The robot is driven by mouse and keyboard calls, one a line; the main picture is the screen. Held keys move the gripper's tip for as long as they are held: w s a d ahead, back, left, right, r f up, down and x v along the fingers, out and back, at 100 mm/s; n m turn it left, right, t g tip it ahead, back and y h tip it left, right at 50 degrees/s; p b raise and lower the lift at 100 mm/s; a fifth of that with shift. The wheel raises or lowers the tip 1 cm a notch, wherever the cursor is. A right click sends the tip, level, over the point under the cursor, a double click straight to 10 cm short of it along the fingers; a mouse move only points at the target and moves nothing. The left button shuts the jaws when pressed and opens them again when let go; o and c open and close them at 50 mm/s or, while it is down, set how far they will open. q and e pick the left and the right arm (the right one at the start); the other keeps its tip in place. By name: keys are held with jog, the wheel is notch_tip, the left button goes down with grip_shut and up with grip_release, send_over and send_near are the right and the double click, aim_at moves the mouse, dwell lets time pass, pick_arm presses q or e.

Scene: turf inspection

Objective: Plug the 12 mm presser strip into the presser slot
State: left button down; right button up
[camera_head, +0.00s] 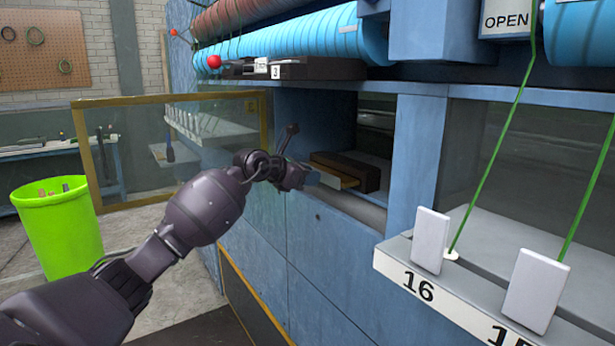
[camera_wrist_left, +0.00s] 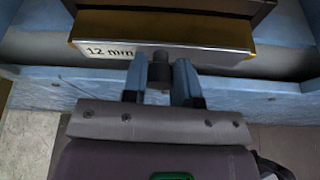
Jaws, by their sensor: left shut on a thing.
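The presser strip is a brass-edged piece with a pale "12 mm" label (camera_wrist_left: 110,49) on its front face in the left wrist view. In the head view its yellowish front (camera_head: 333,178) shows in an opening of the blue machine, at the lower front of a dark brown block (camera_head: 352,168). My left gripper (camera_wrist_left: 159,75) has its blue fingers shut on the strip's dark round knob (camera_wrist_left: 158,60). In the head view this gripper (camera_head: 303,178) is at the opening's left edge. How far the strip sits in the slot cannot be told. My right gripper is not in view.
The opening's blue sill (camera_wrist_left: 60,84) runs just below the strip. A blue post (camera_head: 412,150) stands right of the opening. A numbered ledge with white tags (camera_head: 430,240) and green cords is at front right. A yellow-framed clear panel (camera_head: 155,99) stands open behind my arm.

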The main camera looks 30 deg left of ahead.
pick_arm(q)
jog(key=shift+w+d+r, duration=0.1)
jog(key=shift+w+d, duration=0.05)
jog(key=shift+w, duration=0.2)
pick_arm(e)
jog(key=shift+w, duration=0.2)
pick_arm(q)
jog(key=shift+w, duration=0.15)
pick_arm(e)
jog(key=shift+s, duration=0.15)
pick_arm(q)
jog(key=shift+w+d, duration=0.25)
jog(key=shift+w, duration=0.15)
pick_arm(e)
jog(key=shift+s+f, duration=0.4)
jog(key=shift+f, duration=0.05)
pick_arm(q)
jog(key=shift+w+d+b, duration=0.2)
jog(key=shift+w+b, duration=0.25)
jog(key=shift+w, duration=0.15)
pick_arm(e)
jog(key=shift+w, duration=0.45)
pick_arm(q)
jog(key=shift+w+d, duration=0.1)
jog(key=shift+w, duration=0.15)
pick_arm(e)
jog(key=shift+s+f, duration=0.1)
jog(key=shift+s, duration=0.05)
